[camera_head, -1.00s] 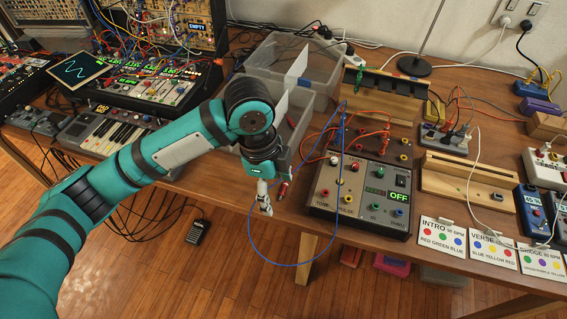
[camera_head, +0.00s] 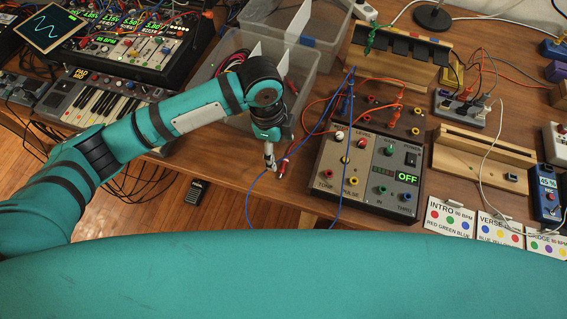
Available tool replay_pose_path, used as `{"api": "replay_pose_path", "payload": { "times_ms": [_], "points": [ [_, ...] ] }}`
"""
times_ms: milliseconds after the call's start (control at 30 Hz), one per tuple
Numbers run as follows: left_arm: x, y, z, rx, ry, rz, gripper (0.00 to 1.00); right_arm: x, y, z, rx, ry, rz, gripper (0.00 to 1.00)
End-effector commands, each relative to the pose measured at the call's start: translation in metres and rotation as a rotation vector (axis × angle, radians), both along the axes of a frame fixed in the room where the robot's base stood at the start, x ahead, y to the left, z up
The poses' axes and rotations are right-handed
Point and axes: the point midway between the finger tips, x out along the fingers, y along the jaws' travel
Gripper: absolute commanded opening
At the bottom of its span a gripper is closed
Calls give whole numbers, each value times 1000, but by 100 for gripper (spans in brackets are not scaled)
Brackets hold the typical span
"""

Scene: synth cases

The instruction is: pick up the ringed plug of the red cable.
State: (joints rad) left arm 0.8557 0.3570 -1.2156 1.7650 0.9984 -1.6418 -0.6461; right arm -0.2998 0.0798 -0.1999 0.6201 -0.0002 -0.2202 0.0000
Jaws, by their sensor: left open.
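A small red plug (camera_head: 282,166) shows near the front edge of the table, just left of the grey control box. Whether it bears a ring is too small to tell. My left gripper (camera_head: 276,160) points down right at this plug, with its pale finger on the plug's left side. The gripper is open; the plug looks beside or between the fingers, and I cannot tell if they touch it. A red cable (camera_head: 232,62) lies in the clear plastic bin behind the arm; its link to the plug is hidden. My right gripper is out of view.
The control box (camera_head: 366,172) stands close right of the gripper. The clear bin (camera_head: 303,68) and a wooden rack (camera_head: 400,62) stand behind. A teal part of my body covers the bottom.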

Motion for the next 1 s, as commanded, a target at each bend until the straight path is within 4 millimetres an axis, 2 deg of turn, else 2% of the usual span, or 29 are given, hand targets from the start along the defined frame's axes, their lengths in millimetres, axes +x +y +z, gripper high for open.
{"api": "replay_pose_path", "payload": {
  "times_ms": [100,333,600,900,1000],
  "points": [
    [-1,-2,-16,0,2,1,70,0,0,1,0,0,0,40],
    [-1,-5,-31,1,2,0,70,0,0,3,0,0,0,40],
    [-1,-13,-68,0,1,0,70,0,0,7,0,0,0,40],
    [-1,-13,-74,-1,-1,0,70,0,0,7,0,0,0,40],
    [-1,-13,-74,-1,-1,0,58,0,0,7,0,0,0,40]
  ]
}}
